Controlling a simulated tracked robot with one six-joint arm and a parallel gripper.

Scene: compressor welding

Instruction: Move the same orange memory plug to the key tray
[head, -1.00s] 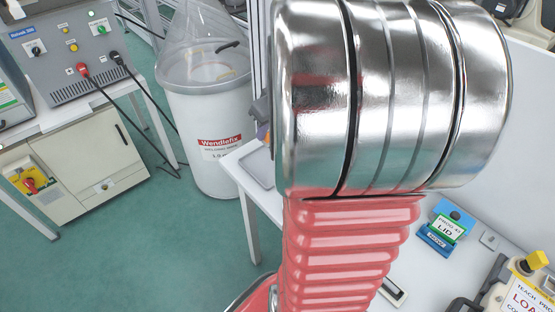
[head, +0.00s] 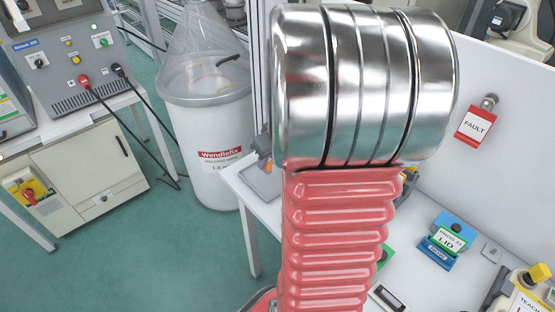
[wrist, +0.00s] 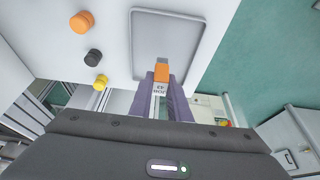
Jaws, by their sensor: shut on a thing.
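The orange memory plug (wrist: 161,70) is between the purple fingers of my gripper (wrist: 161,82) in the wrist view. My gripper is shut on it. A white label with dark print shows below its orange end. The key tray (wrist: 196,15) is a shallow grey tray on the white table, and the plug overlaps its lower part in the picture. I cannot tell the height of the plug above it. In the head view, part of the tray (head: 262,187) shows left of my arm, which hides most of the gripper.
Orange (wrist: 81,22), black (wrist: 93,55) and yellow (wrist: 100,82) knobs stand beside the tray. A white drum (head: 207,125) stands behind the table.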

